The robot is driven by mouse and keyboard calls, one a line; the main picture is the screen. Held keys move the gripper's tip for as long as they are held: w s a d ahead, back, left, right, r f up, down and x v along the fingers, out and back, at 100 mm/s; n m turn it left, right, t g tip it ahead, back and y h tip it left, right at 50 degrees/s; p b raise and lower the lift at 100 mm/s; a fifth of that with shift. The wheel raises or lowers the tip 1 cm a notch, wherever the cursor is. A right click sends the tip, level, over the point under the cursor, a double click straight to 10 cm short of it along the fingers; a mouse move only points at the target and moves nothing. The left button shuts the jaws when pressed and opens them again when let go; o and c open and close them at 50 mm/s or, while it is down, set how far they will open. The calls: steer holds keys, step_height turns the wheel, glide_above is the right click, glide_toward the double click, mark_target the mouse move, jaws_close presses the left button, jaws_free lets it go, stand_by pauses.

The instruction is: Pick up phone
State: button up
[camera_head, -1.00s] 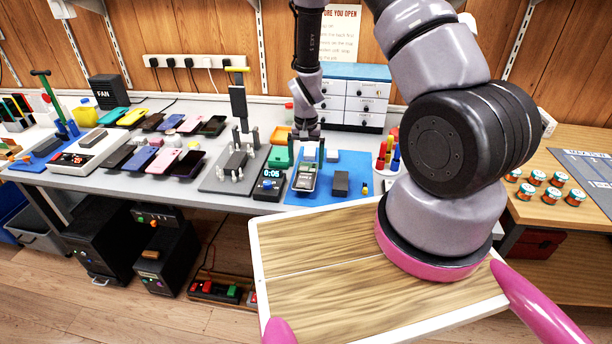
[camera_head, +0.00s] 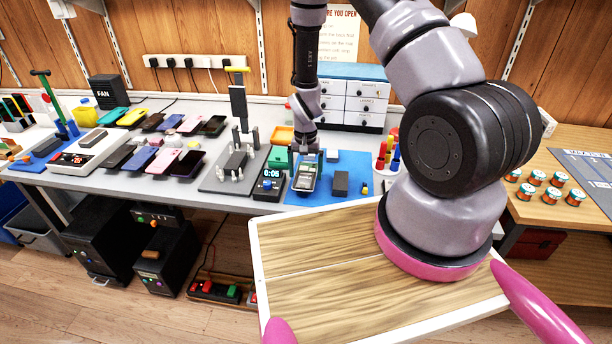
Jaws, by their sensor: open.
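A phone (camera_head: 305,180) with a grey-green face lies on the blue mat (camera_head: 353,160) on the workbench, just right of the small display showing digits. My gripper (camera_head: 306,158) points down at the phone's far end. Its jaws are open, with a finger toward each side of the phone. It covers the phone's far end, and I cannot tell whether the fingers touch it. More phones lie in rows at the left of the bench, among them a pink phone (camera_head: 163,160) and a black phone (camera_head: 187,164).
A dark block (camera_head: 341,183) lies right of the phone. The small display (camera_head: 269,182) stands close on its left, and a green tray (camera_head: 279,158) sits behind. Screwdriver-like tools (camera_head: 388,152) stand to the right. A white drawer cabinet (camera_head: 352,100) stands at the back.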

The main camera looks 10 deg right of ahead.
steer(key=c, duration=1.2)
steer(key=shift+o, duration=0.2)
